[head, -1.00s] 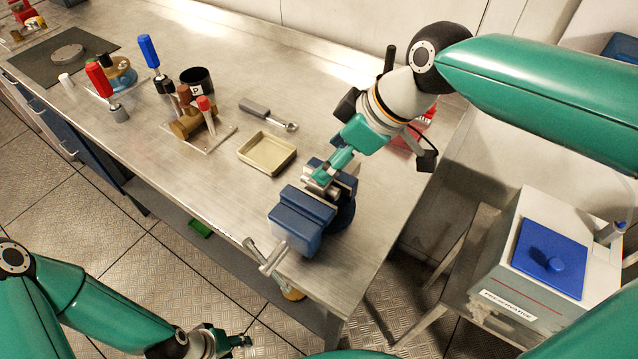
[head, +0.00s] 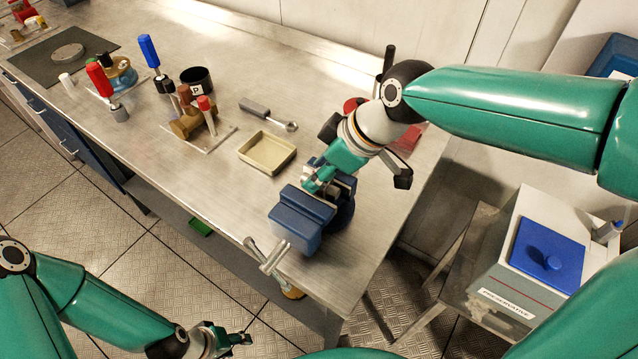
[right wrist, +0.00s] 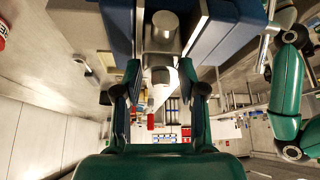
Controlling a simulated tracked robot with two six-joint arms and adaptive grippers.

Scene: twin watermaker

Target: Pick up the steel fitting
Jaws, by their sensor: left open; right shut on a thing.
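The steel fitting (right wrist: 161,32) is a short, bright metal cylinder at the blue bench vise (head: 300,216). In the right wrist view it stands between the vise's blue blocks (right wrist: 225,25). My right gripper (head: 320,182) is shut on the fitting at the vise; its two fingers come in from both sides in the right wrist view (right wrist: 160,72). In the head view the gripper and the jaws hide most of the fitting. My left gripper (head: 243,340) is open and empty, low over the floor in front of the bench.
A shallow beige tray (head: 267,153) lies left of the vise, with a grey-handled tool (head: 268,114) behind it. Brass valve parts (head: 190,122), a black cup (head: 197,79) and upright red and blue handles stand further left. A white preservative box (head: 535,262) stands right of the bench.

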